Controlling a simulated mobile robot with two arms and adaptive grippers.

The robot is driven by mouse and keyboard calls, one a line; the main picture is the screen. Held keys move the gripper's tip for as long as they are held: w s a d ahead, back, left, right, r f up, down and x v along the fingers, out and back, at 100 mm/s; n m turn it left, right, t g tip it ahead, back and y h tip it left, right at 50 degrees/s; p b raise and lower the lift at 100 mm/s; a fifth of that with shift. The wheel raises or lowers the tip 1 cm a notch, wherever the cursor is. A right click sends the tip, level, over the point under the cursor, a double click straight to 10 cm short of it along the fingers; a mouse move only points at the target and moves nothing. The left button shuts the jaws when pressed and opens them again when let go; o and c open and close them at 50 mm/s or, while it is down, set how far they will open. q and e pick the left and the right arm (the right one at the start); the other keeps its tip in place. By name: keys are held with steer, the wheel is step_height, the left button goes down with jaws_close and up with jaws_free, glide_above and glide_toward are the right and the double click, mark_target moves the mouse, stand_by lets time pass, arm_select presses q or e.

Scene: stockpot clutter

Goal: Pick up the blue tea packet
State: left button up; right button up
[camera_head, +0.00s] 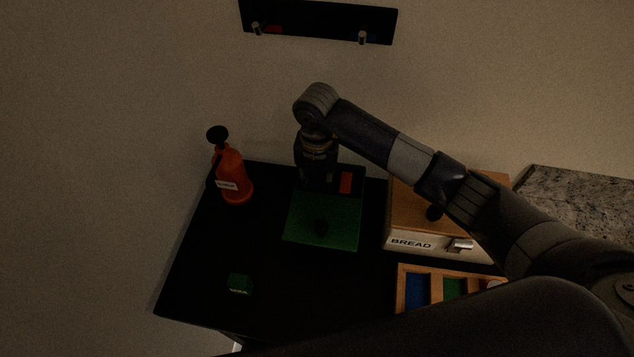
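A blue tea packet (417,290) is in the left compartment of a wooden tea box (402,275) at the lower right, beside a green packet (454,287). My own arm covers the right and front of the box. My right gripper (314,182) points down near the back edge of the dark table, behind the green panel and well away from the blue packet. Its fingers are too dark to show whether they are open or shut. My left gripper is not in view.
A bread box (411,244) stands behind the tea box, partly under my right arm. A green panel (340,222) and a red piece (346,182) are near the middle. A small green block (240,284) lies front left.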

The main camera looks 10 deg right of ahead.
steer(key=c, duration=0.5)
